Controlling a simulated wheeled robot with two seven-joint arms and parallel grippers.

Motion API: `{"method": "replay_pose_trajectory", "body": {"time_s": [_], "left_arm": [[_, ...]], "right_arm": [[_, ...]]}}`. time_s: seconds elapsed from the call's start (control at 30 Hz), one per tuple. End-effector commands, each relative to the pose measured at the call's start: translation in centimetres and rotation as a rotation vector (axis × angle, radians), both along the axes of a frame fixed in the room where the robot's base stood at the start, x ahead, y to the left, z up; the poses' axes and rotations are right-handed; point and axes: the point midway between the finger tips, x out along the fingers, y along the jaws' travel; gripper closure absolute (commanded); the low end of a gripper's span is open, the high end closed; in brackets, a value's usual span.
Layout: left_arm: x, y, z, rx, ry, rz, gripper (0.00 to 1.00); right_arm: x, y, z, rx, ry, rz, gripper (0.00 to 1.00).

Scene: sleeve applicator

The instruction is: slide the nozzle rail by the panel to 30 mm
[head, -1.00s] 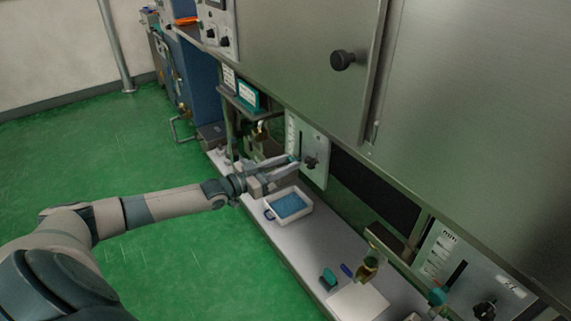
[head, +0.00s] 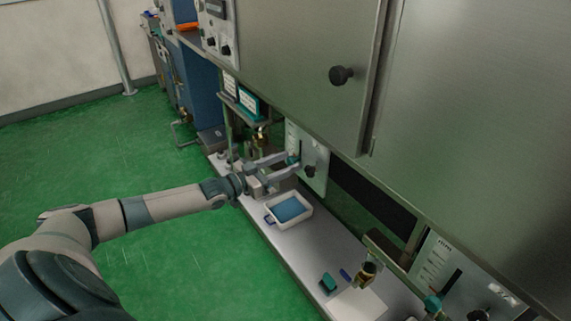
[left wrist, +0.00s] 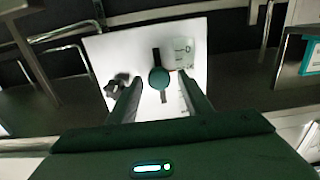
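A white panel (head: 318,172) with a dark vertical slot and printed scale stands at the back of the bench. It fills the middle of the left wrist view (left wrist: 105,57). A teal slider knob (left wrist: 158,78) sits in its slot; it also shows in the head view (head: 292,159). A dark round knob (head: 310,171) is beside the slot. My left gripper (head: 293,161) is open at the panel. In the left wrist view its fingers (left wrist: 160,81) lie either side of the teal knob, with gaps visible. The scale numbers are too small to read surely. My right gripper is not in view.
A white tray with blue contents (head: 303,222) sits on the bench just below my left gripper. A second panel (head: 437,262) stands at the lower right. A metal cabinet (head: 275,60) overhangs the bench. Green floor (head: 120,150) lies open at left.

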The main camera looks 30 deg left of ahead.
Motion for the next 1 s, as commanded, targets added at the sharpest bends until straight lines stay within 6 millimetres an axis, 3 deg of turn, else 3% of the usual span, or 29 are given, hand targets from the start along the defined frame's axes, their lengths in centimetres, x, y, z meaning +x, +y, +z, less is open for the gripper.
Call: {"method": "replay_pose_trajectory", "body": {"time_s": [0.47, 1.0], "left_arm": [[-0.9, 0.3, -0.3, 0.000, 0.006, 0.000, 0.55], [-6.4, 2.6, -0.4, 0.001, 0.008, 0.001, 0.55]], "right_arm": [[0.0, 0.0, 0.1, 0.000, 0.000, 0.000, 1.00], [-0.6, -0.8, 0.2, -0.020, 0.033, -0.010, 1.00]]}}
